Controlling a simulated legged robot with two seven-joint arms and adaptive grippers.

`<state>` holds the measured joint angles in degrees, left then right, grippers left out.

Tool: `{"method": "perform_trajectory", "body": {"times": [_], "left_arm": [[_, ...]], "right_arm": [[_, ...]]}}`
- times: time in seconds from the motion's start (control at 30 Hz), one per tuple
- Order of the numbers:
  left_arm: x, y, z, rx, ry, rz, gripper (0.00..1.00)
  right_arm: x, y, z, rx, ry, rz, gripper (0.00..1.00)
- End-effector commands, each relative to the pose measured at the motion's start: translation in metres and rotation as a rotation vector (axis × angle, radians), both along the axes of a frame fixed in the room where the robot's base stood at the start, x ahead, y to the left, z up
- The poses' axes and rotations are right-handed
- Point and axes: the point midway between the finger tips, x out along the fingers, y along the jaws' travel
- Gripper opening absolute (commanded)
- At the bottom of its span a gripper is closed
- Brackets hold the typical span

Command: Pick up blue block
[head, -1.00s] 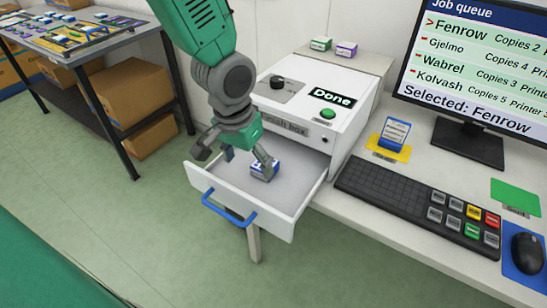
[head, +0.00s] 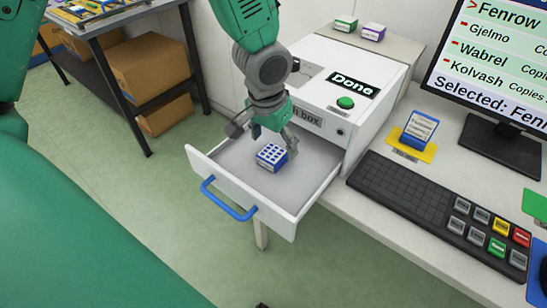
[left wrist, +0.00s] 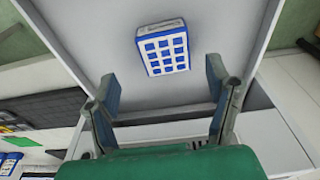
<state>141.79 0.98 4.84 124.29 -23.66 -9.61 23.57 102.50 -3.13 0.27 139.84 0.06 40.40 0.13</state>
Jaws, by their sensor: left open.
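The blue block (head: 271,156) is a small blue-and-white block with a grid of blue squares on one face. It lies on the floor of the open white drawer (head: 235,192). My left gripper (head: 264,137) is open and empty, just behind the block on the machine's side, with its fingers spread. In the left wrist view the block (left wrist: 163,48) lies beyond the fingertips of the open gripper (left wrist: 161,85), roughly centred between them, with nothing gripping it. My right gripper is out of view.
The drawer has raised walls and a blue handle (head: 228,200). To the right are a keyboard (head: 420,205), a monitor (head: 490,70) and a blue-and-white item (head: 419,129) on a yellow mat.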

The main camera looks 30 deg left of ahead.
Motion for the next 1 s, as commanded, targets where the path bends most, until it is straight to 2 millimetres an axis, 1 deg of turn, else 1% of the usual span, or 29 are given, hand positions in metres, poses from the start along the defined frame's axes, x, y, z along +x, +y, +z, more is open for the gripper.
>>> {"method": "perform_trajectory", "body": {"times": [0.2, 0.3, 0.4, 0.6, 0.63, 0.67, 0.7, 0.77, 0.8, 0.87, 0.9, 1.0], "left_arm": [[0.002, 0.008, -0.034, 0.000, 0.005, 0.000, 0.72], [0.005, 0.007, -0.045, 0.000, 0.003, -0.001, 0.72], [0.005, 0.007, -0.050, 0.001, 0.002, -0.001, 0.72], [0.006, 0.007, -0.049, 0.000, 0.000, 0.000, 0.72], [0.006, 0.007, -0.049, 0.000, 0.001, 0.000, 0.69], [0.006, 0.007, -0.049, 0.000, 0.001, 0.000, 0.58], [0.006, 0.007, -0.049, 0.000, 0.001, 0.000, 0.44], [0.006, 0.007, -0.049, 0.000, 0.001, 0.000, 0.23], [0.006, 0.007, -0.050, 0.000, 0.001, 0.000, 0.16], [0.006, 0.007, -0.049, 0.000, 0.001, 0.000, 0.16], [0.006, 0.007, -0.049, 0.000, 0.001, 0.000, 0.11], [0.006, 0.007, -0.049, 0.000, 0.001, 0.000, 0.11]], "right_arm": [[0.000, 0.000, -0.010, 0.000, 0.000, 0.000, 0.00], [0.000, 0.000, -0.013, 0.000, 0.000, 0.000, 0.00], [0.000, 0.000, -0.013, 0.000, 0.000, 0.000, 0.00], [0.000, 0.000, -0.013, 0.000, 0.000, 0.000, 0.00], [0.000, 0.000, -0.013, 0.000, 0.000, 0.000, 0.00], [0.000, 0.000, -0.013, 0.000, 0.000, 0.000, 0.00], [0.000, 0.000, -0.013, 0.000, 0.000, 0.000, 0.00], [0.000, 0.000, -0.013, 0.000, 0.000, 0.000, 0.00], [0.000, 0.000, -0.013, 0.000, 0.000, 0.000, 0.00], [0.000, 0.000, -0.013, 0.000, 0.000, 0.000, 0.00], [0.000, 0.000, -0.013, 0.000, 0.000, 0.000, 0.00], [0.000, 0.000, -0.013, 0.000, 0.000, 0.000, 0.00]]}}
